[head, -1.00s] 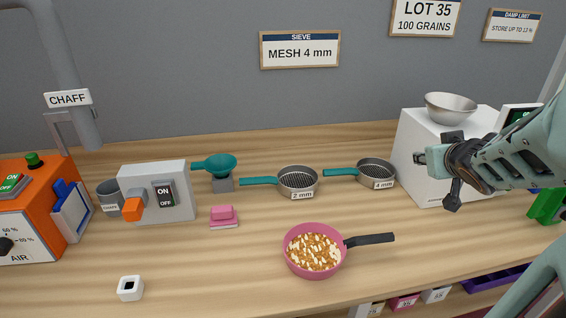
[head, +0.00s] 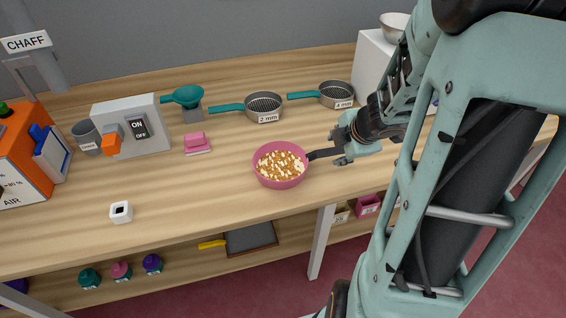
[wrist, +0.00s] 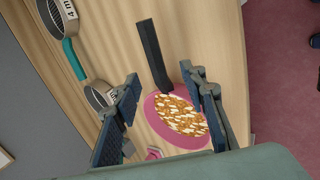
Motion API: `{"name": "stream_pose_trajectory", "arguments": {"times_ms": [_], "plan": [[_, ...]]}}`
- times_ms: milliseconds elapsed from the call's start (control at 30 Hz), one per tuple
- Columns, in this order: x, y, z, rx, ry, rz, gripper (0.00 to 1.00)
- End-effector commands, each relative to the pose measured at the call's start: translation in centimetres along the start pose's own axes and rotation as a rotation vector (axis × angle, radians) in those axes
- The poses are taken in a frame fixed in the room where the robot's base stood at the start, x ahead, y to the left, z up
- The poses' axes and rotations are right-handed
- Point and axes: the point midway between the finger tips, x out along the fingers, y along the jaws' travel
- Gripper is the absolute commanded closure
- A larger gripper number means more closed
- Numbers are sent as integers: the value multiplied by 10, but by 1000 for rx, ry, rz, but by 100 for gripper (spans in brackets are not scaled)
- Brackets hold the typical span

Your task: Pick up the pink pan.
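The pink pan (head: 258,175) stands upright on the wooden bench, filled with orange-brown and pale grains. Its dark handle points right, towards my gripper (head: 342,147). In the wrist view the pan (wrist: 151,110) lies beyond my fingers, with its black handle (wrist: 150,50) running up the picture. My gripper (wrist: 160,76) is open, its two fingers well apart. The handle shows in the gap between the fingertips in that view. I see no grip on it, and the height between fingers and handle is hard to tell. In the head view the gripper hides the handle's far end.
Two teal-handled sieves (head: 264,105) (head: 337,93) stand behind the pan. A pink block (head: 198,141) and a small white box (head: 121,212) are to its left. The white machine (head: 371,60) is behind my arm. The bench's front edge is just before the pan.

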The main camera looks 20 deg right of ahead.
Motion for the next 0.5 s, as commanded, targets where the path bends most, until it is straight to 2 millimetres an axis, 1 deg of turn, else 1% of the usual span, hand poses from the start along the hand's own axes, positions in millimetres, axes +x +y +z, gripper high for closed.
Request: {"name": "stream_pose_trajectory", "arguments": {"times_ms": [33,133,200,367,500], "plan": [[13,-3,0,0,1,-1,61],[28,-3,0,1,0,0,61],[36,-2,0,2,0,0,61],[44,0,-1,2,0,1,61],[61,2,-2,3,0,0,61]]}}
